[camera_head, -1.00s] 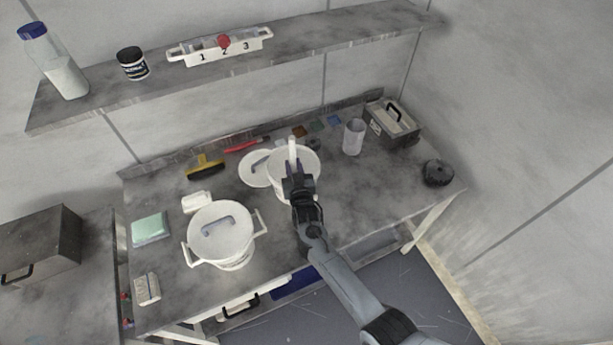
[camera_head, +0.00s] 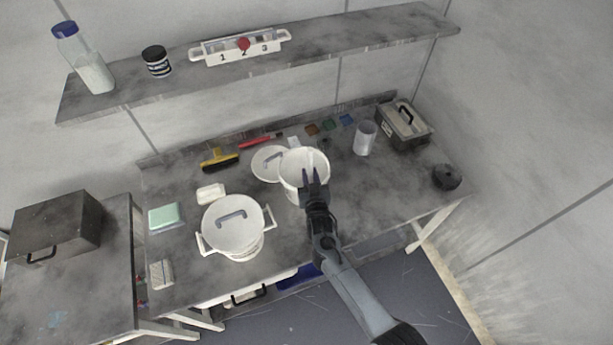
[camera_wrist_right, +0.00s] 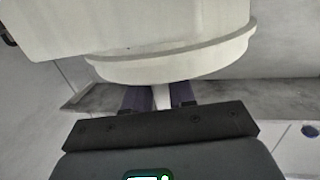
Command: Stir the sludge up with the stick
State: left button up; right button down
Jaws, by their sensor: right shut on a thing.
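The open white bucket (camera_head: 303,176) stands on the bench beside its round lid (camera_head: 268,163). My right gripper (camera_head: 311,176) comes from the front and sits over the bucket's near side, fingers down at the opening. In the right wrist view the bucket (camera_wrist_right: 170,50) fills the top, and the fingers (camera_wrist_right: 160,97) go behind its rim. A pale piece of the stick (camera_wrist_right: 162,98) shows between them, so the gripper is shut on the stick. The rest of the stick and the sludge are hidden or cannot be made out. My left gripper is not in view.
A lidded white pot (camera_head: 232,228) stands close to the left of the bucket. A grey cup (camera_head: 364,138) and a metal box (camera_head: 404,124) are at the right back. A brush (camera_head: 219,160) lies behind. The bench right of the bucket is mostly clear.

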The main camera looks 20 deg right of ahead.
jog(key=shift+r+p, duration=0.45)
jog(key=shift+r, duration=0.05)
notch_tip(320, 180, up, 20)
jog(key=p, duration=1.7)
jog(key=shift+f+p, duration=0.1)
jog(key=shift+p, duration=0.25)
jog(key=shift+r+p, duration=0.55)
jog(key=shift+r, duration=0.15)
jog(key=shift+f, duration=0.1)
